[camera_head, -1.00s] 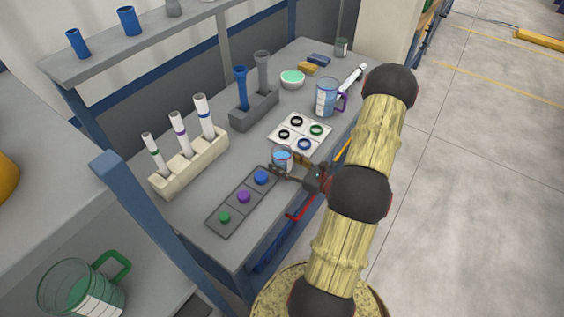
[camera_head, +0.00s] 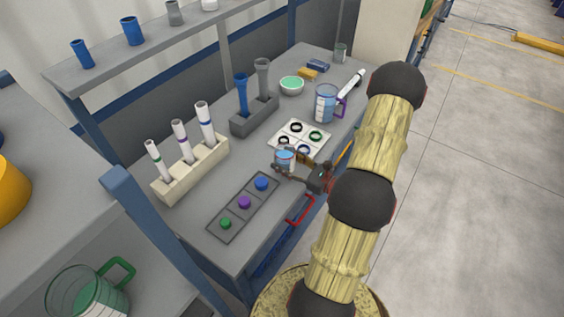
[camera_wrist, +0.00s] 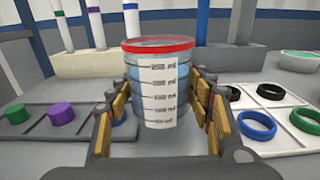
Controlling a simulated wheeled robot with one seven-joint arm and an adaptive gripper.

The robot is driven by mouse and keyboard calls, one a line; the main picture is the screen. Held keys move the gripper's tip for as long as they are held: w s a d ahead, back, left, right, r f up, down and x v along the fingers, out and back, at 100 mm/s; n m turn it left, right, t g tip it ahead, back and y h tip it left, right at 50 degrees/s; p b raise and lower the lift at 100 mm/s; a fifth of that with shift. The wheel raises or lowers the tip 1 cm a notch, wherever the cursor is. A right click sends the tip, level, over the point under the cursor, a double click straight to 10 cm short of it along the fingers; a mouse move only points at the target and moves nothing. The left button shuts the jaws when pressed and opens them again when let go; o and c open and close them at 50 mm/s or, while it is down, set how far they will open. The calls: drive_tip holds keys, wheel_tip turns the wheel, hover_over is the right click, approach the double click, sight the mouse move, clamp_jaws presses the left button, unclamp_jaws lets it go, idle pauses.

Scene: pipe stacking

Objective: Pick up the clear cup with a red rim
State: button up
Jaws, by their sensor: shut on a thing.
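The clear cup (camera_wrist: 157,85) with a red rim stands upright between my gripper's fingers in the wrist view. It has a white measuring scale on its front and looks bluish. My gripper (camera_wrist: 160,110) is shut on it, with yellowish finger pads on both sides of its wall. In the head view the cup (camera_head: 285,158) is small, and my gripper (camera_head: 293,167) reaches it from the right. The cup is over the bench between the tray of coloured knobs and the white ring board. I cannot tell whether its base touches the bench.
A grey tray with green, purple and blue knobs (camera_head: 244,203) lies left of the cup. A white board with coloured rings (camera_head: 299,133) lies behind it. A beige rack (camera_head: 190,172) holds white tubes. A measuring jug with a purple handle (camera_head: 325,103) stands farther back.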

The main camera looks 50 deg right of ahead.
drive_tip(key=s+r, duration=0.1)
drive_tip(key=s+r+p, duration=0.1)
drive_tip(key=r, duration=0.1)
drive_tip(key=s+r+p, duration=0.1)
drive_tip(key=s+r, duration=0.1)
drive_tip(key=shift+d, duration=0.35)
drive_tip(key=p, duration=0.2)
approach(294, 155)
drive_tip(key=shift+w+d+r, duration=0.1)
drive_tip(key=shift+w+r, duration=0.2)
drive_tip(key=shift+r, duration=0.55)
drive_tip(key=shift+w+d+r, duration=0.1)
drive_tip(key=shift+w+r, duration=0.25)
drive_tip(key=shift+r, duration=0.55)
